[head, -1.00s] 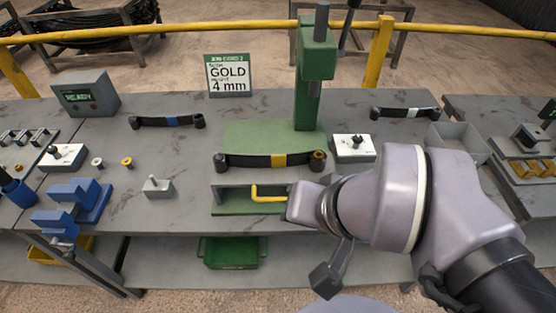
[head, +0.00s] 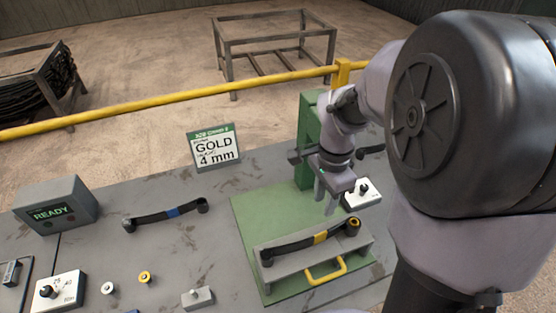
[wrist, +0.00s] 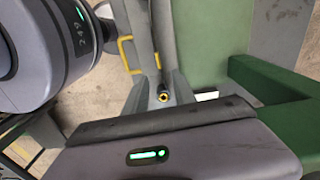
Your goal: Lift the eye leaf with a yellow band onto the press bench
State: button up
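The eye leaf with a yellow band (head: 298,246) is a dark, slightly bowed strip with an eye at each end. It lies across a grey fixture (head: 345,262) with a yellow handle, on the green base of the press bench (head: 250,222). My gripper (head: 326,203) is above and behind the leaf's right end, beside the green press column (head: 307,140). Its two fingers point down, apart and empty. In the wrist view, a yellow-ringed eye (wrist: 163,97) shows beyond and between the fingers. Most of the leaf is hidden there.
A blue-banded leaf (head: 168,213) lies to the left, near a READY box (head: 55,208) and a GOLD 4 mm sign (head: 214,148). A white switch box (head: 362,194) stands right of my gripper. A yellow rail (head: 170,103) runs behind. The left bench has free room.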

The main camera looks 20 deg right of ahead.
aim_at(321, 233)
jog(key=f+b, duration=0.1)
jog(key=f, duration=0.2)
jog(key=f+b, duration=0.1)
jog(key=f, duration=0.6)
jog(key=shift+s+d+f+b, duration=0.2)
jog(key=shift+s+d+b, duration=0.1)
jog(key=shift+d+b, duration=0.1)
notch_tip(321, 233, down, 5)
jog(key=shift+f+b, duration=0.1)
jog(key=shift+b, duration=0.75)
grip_shut()
